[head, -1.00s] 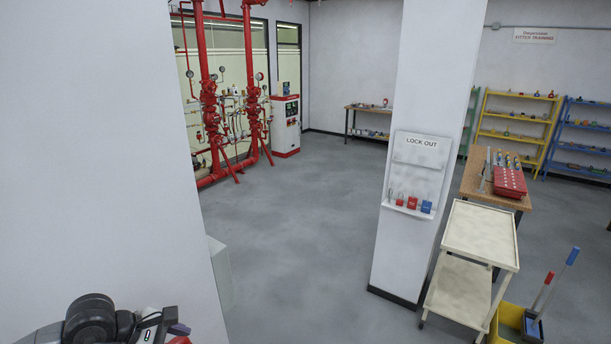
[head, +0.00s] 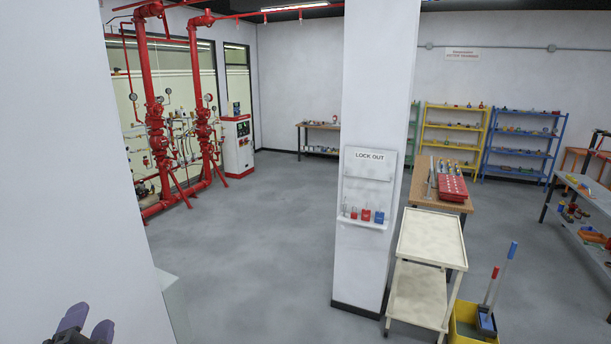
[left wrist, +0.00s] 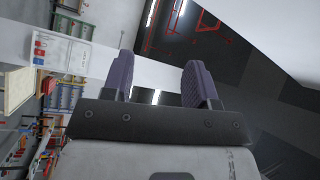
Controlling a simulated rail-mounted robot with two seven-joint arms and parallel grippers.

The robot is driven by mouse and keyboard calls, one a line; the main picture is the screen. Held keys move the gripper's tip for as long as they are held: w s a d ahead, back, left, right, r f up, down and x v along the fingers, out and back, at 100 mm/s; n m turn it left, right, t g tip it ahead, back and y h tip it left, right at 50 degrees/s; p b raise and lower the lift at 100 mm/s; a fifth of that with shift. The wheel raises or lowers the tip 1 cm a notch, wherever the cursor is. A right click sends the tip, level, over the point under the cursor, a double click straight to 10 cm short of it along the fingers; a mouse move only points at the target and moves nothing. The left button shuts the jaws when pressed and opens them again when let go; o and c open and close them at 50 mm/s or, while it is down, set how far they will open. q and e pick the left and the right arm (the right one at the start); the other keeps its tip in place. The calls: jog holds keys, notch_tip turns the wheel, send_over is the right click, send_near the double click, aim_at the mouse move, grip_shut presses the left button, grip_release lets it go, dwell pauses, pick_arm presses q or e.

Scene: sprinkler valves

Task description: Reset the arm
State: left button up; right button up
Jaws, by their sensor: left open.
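My left gripper (head: 86,325) shows at the bottom left of the head view, its two dark purple fingers pointing up beside the white wall. In the left wrist view the gripper (left wrist: 160,75) is open, with its fingers well apart and nothing between them. The left arm behind the fingers is out of the head view. My right gripper and right arm are not in view.
A white wall (head: 70,170) fills the left side, close to the gripper. A white pillar (head: 374,90) carries a lock-out board (head: 368,163). A cream cart (head: 430,237) and yellow bucket (head: 465,325) stand right. Red valve pipes (head: 155,125) stand behind open grey floor.

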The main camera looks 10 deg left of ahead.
pick_arm(q)
jog(key=s+d+f+n+g+h+p, duration=0.1)
jog(key=s+d+f+n+g+h, duration=0.25)
jog(key=f, duration=0.65)
jog(key=s+d+f+n+g+h, duration=0.1)
jog(key=s+d+f+g+h, duration=0.1)
jog(key=s+d+f+g, duration=0.65)
jog(key=s+d+f+n+g+h+p, duration=0.1)
jog(key=s+d+f, duration=0.2)
jog(key=s+f, duration=0.4)
jog(key=s+d+f+n+g+h, duration=0.1)
jog(key=s+d+f, duration=0.3)
jog(key=s+f, duration=0.4)
jog(key=shift+s+g+h+p, duration=0.3)
jog(key=shift+h+p, duration=0.05)
jog(key=shift+h, duration=0.2)
jog(key=shift+n, duration=0.25)
